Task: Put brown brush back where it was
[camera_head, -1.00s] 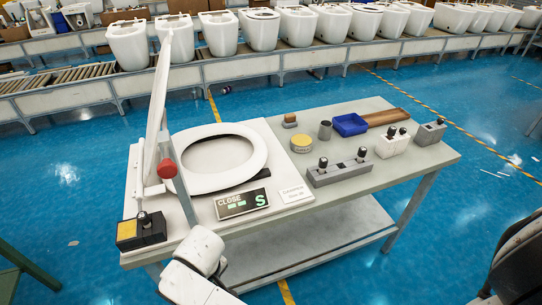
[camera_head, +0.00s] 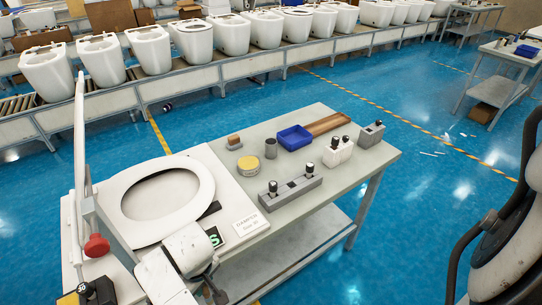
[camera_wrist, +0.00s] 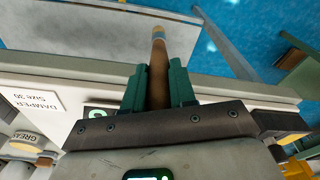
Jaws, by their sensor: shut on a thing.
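The brown brush (camera_wrist: 158,70) is a brown stick with a pale, banded end, seen in the wrist view. My gripper (camera_wrist: 157,82) has two green fingers shut on it, and the pale end sticks out beyond them. In the wrist view the brush is over the front edge of the table, with the lower shelf and blue floor behind. In the head view my arm hides most of the gripper, and I cannot make out the brush there.
On the table are a blue bin (camera_head: 294,138), a yellow tin (camera_head: 248,165), a dark cup (camera_head: 271,148), a small brown-topped block (camera_head: 233,142) and a grey holder with black knobs (camera_head: 290,192). A white toilet seat (camera_head: 205,190) is at the left.

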